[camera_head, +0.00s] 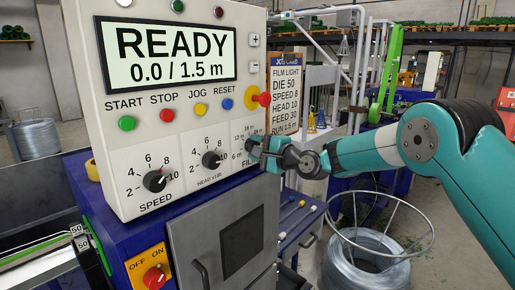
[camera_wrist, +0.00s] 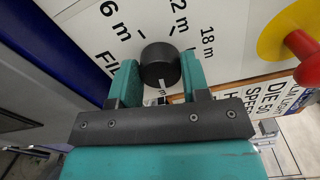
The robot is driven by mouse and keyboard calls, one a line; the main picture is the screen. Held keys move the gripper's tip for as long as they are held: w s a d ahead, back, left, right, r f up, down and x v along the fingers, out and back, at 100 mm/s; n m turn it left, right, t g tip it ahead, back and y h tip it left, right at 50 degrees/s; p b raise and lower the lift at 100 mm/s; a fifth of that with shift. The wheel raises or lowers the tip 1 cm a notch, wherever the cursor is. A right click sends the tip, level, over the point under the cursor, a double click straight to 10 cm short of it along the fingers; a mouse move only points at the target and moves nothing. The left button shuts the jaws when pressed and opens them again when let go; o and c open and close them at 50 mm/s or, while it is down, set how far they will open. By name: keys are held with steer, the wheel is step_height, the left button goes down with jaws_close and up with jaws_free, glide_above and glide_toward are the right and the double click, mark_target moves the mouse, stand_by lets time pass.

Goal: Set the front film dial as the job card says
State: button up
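The film dial (camera_wrist: 159,66) is a black round knob on the white panel, with marks reading 6 m, 12 m and 18 m around its far side. A small pale mark shows at its near edge in the wrist view. My gripper (camera_wrist: 159,76) has one teal finger on each side of the knob, both seeming to touch it. In the head view my gripper (camera_head: 262,150) is at the panel's lower right and mostly hides the dial. The job card (camera_head: 285,92) reads FILM LIGHT, DIE 50, SPEED 8, HEAD 10, FEED 30, RUN 1.5 m.
The display (camera_head: 167,55) reads READY, 0.0 / 1.5 m. A red-and-yellow stop button (camera_head: 264,99) sits just above my gripper. The speed dial (camera_head: 155,181) and head dial (camera_head: 211,159) are to its left. A wire coil (camera_head: 365,262) stands below my arm.

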steer(key=o, duration=0.4)
steer(key=shift+o, duration=0.2)
steer(key=shift+d, duration=0.1)
steer(key=b+v, duration=0.7)
steer(key=v, duration=1)
steer(key=shift+s, duration=0.2)
steer(key=shift+d, duration=0.1)
steer(key=s+a+n+g+h, duration=0.2)
steer(key=s+a+n+g, duration=0.15)
steer(key=s+n, duration=0.4)
steer(key=s+d+f+n+g+h, duration=0.2)
steer(key=s+d+n, duration=0.1)
steer(key=s, duration=0.6)
steer(key=s+d+f+n+g+h, duration=0.3)
steer(key=s, duration=0.6)
steer(key=s+d+f+n+g+h, duration=0.2)
steer(key=s+d+f+n+h, duration=0.1)
steer(key=s, duration=0.6)
steer(key=shift+s+d, duration=0.2)
steer(key=shift+d, duration=0.3)
